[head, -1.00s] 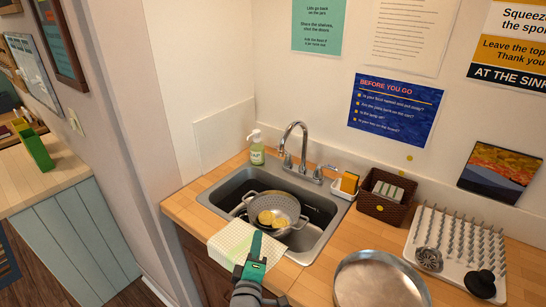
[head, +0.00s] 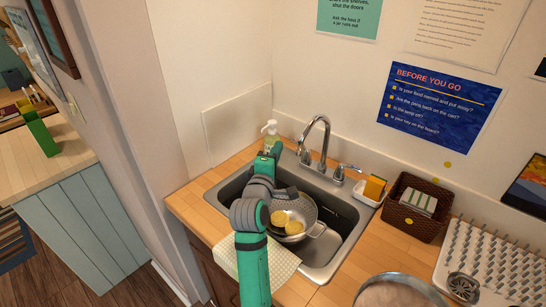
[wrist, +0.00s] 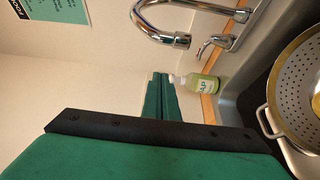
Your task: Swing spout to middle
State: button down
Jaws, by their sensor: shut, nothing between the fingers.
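The chrome faucet spout (head: 326,132) rises at the back of the sink and curves over to the left, its tip above the sink's back left part. In the wrist view the spout (wrist: 143,18) arches across the top, with its open end pointing down. My gripper (head: 277,148) is shut and empty, just left of the spout tip and in front of the soap bottle (head: 270,130). Its closed fingers (wrist: 160,84) show in the wrist view, apart from the spout. My arm hides part of the sink's left side.
A grey colander (head: 318,214) with yellow sponge-like pieces sits in the metal sink (head: 350,243). A lever handle (head: 340,171) stands right of the spout. A sponge holder (head: 367,193), a brown basket (head: 425,226) and a drying rack (head: 515,290) line the right. A wall closes the left.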

jog(key=shift+w+d, duration=0.3)
jog(key=shift+d, duration=0.35)
jog(key=shift+w+d, duration=0.35)
jog(key=shift+d, duration=0.3)
jog(key=shift+w+d, duration=0.3)
jog(key=shift+d, duration=0.35)
jog(key=shift+s+d, duration=0.5)
jog(key=shift+d, duration=0.1)
jog(key=s+a, duration=0.4)
jog(key=s, duration=0.4)
jog(key=shift+s+a, duration=0.15)
jog(key=shift+a, duration=0.05)
